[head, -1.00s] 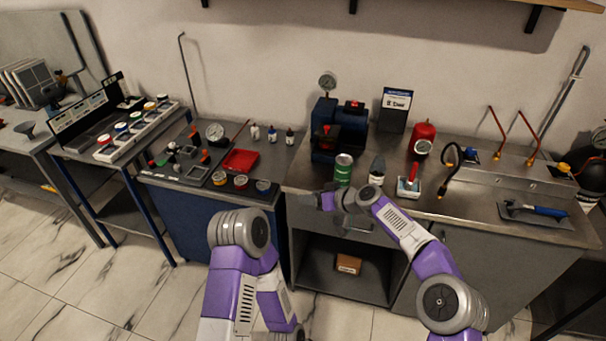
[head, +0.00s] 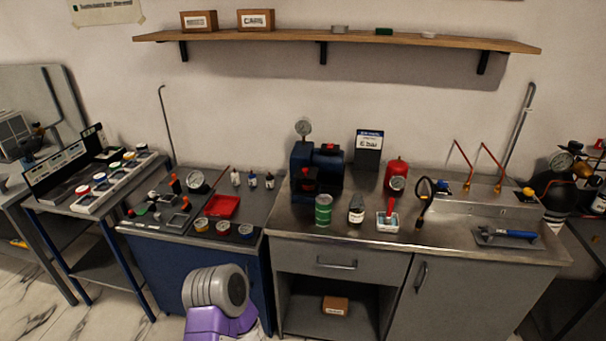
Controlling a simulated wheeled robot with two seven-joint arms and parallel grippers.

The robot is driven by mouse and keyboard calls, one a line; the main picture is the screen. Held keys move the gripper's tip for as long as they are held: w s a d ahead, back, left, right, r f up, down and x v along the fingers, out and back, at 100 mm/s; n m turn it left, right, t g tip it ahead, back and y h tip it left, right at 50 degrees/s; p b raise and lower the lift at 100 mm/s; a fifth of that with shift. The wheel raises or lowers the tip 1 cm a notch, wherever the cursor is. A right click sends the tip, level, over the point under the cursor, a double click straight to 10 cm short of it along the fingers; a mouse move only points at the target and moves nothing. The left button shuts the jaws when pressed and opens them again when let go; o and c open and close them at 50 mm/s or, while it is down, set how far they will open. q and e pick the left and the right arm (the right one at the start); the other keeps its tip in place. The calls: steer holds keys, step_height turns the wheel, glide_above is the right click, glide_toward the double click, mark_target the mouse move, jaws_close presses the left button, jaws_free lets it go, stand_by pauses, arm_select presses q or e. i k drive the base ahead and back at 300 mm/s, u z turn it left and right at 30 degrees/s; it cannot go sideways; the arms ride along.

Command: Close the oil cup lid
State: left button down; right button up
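A dark blue pump rig (head: 318,165) with red knobs and a round gauge (head: 303,128) stands at the back of the metal bench. An oil cup and its lid are too small to make out, so I cannot tell whether the lid is open. A green can (head: 323,210) stands in front of the rig, with a dark bottle with a white label (head: 356,209) to its right. Only a purple and grey link of my arm shows at the bottom. Neither gripper is in view.
A white tray with a red-handled tool (head: 388,221) and a red cylinder (head: 395,172) stand right of the bottle. A red tray (head: 222,207) lies on the left cabinet. A wall shelf (head: 350,42) runs above. The bench's front strip is clear.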

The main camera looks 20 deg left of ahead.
mark_target(307, 169)
steer(key=z, duration=0.95)
steer(key=k, duration=0.1)
steer(key=u, duration=1.35)
steer(key=i, duration=1)
steer(key=z, duration=0.5)
